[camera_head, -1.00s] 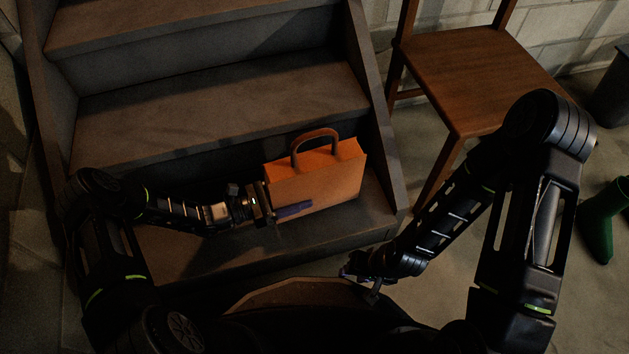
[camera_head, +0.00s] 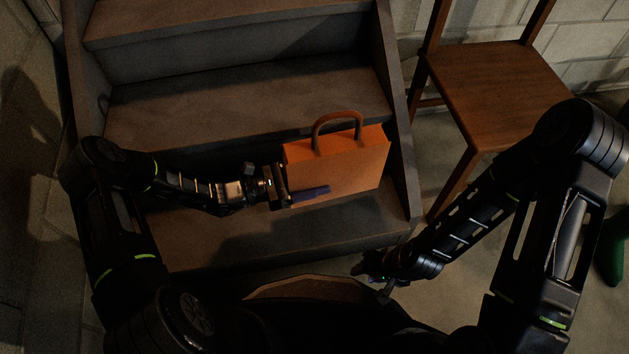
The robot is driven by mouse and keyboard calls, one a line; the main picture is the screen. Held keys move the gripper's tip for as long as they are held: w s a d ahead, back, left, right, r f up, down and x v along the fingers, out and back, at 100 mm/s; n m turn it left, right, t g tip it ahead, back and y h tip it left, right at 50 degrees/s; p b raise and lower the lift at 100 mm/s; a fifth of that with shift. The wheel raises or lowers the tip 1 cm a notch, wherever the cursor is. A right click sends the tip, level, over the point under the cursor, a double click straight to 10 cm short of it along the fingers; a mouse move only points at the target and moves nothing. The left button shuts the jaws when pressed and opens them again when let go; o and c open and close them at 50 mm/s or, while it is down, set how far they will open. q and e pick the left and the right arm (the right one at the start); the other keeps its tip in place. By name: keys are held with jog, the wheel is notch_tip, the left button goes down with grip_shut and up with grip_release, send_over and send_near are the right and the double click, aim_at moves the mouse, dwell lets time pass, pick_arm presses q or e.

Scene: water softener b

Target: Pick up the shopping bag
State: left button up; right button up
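The shopping bag (camera_head: 345,165) is orange with a brown looped handle (camera_head: 338,120). It is upright, just above the lower stair tread (camera_head: 300,235), with a shadow on the tread below it. My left gripper (camera_head: 300,193) is at the bag's left edge. One bluish finger lies across the front of the bag; the other finger is hidden, seemingly behind it. The gripper looks shut on that edge. My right gripper (camera_head: 380,284) is low in the middle, in front of the stairs and apart from the bag. It is dark and small, so its opening is unclear.
The stair's right side board (camera_head: 398,130) stands close to the bag's right side. A wooden chair (camera_head: 495,90) stands right of the stairs. A green boot (camera_head: 611,250) is at the right edge. A brown rounded surface (camera_head: 310,286) lies low between my arms.

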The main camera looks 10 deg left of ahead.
pick_arm(q)
jog(key=shift+r, duration=1.05)
pick_arm(e)
jog(key=shift+s+r, duration=0.1)
jog(key=shift+r, duration=0.35)
